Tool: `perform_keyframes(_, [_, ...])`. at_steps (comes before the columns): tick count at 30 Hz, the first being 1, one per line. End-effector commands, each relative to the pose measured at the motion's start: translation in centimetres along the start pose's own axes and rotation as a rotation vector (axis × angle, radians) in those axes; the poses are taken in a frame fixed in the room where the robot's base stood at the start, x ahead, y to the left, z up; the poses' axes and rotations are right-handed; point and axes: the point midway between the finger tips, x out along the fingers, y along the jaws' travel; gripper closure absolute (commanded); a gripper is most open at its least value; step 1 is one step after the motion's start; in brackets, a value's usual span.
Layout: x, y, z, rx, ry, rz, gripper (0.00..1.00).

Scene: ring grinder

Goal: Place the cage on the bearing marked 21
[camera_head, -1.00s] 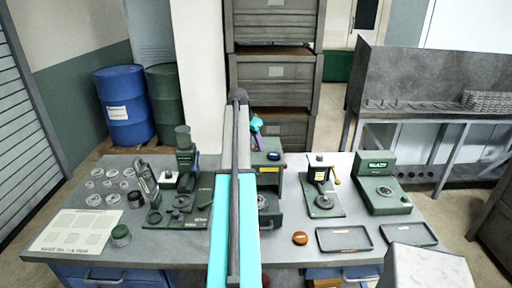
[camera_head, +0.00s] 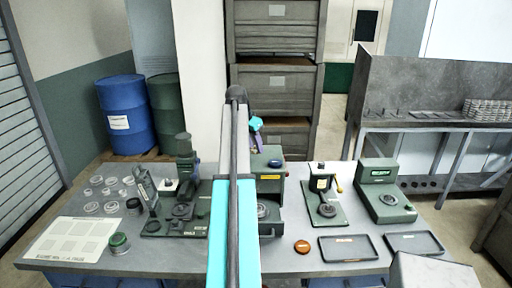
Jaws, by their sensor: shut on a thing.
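Several ring-shaped parts (camera_head: 92,208) lie at the left back of the grey workbench; they look like bearing rings or cages, but no number 21 is readable. I cannot pick out the cage for certain. My arm reaches up through the middle of the view, and its turquoise and purple wrist end (camera_head: 256,124) shows beside the green press behind it. The fingers and whatever they hold are hidden by the arm and the press.
The workbench (camera_head: 170,258) carries a white sheet (camera_head: 72,238), a green-lidded jar (camera_head: 119,243), a green stand (camera_head: 185,170), a lever device (camera_head: 323,192), a display unit (camera_head: 384,190), a brown disc (camera_head: 302,246) and dark trays (camera_head: 347,248). Blue and green drums stand behind.

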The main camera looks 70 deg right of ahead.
Motion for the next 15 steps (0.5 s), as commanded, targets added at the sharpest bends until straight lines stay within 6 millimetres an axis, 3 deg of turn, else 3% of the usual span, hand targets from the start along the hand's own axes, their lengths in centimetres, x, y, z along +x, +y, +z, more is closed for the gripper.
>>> perform_keyframes(15, [-3.3, 3.5, 6.8, -0.001, 0.002, -0.001, 0.89])
